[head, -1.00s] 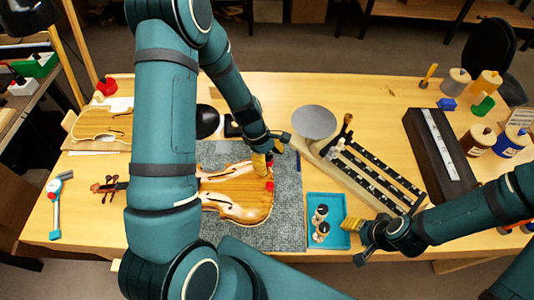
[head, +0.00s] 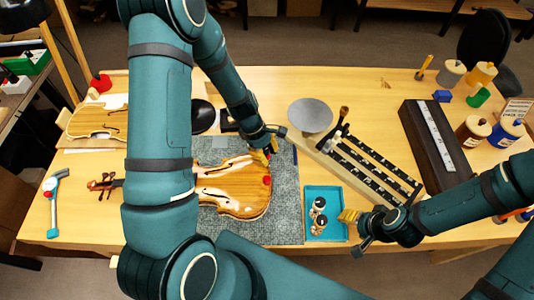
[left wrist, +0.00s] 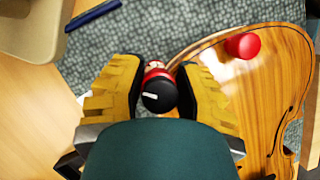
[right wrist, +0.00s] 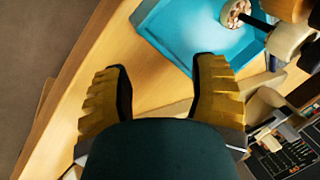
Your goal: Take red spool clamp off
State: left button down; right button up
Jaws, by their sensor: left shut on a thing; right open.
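The violin body (head: 235,190) lies on the grey mat (head: 285,215), partly hidden by my left arm. My left gripper (left wrist: 153,88) is shut on a red clamp with a black knob (left wrist: 158,92), at the violin's edge in the left wrist view. I cannot tell whether the clamp still touches the edge. A separate red round piece (left wrist: 243,45) sits on the violin near its rim; it also shows in the head view (head: 267,180). My right gripper (right wrist: 160,85) is open and empty beside the blue tray (head: 326,233).
The blue tray holds a few pale spool pieces (head: 319,212). A round grey plate (head: 310,115) and a black-slotted rack (head: 370,170) stand right of the mat. A dark long box (head: 440,145) and several jars are farther right.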

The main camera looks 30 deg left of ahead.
pick_arm(q)
jog(key=shift+w+d, duration=0.15)
jog(key=shift+w, duration=0.55)
pick_arm(e)
jog(key=shift+r, duration=0.15)
dwell(1.1)
pick_arm(q)
jog(key=shift+w+d+p, duration=0.2)
jog(key=shift+w+p, duration=0.15)
jog(key=shift+w, duration=0.7)
pick_arm(e)
jog(key=shift+r, duration=0.15)
pick_arm(q)
jog(key=shift+r, duration=0.1)
pick_arm(e)
jog(key=shift+r, duration=0.1)
pick_arm(q)
notch_tip(320, 180, up, 7)
jog(key=p, duration=0.5)
jog(key=shift+p, duration=0.35)
pick_arm(e)
notch_tip(320, 180, up, 6)
jog(key=shift+f, duration=0.2)
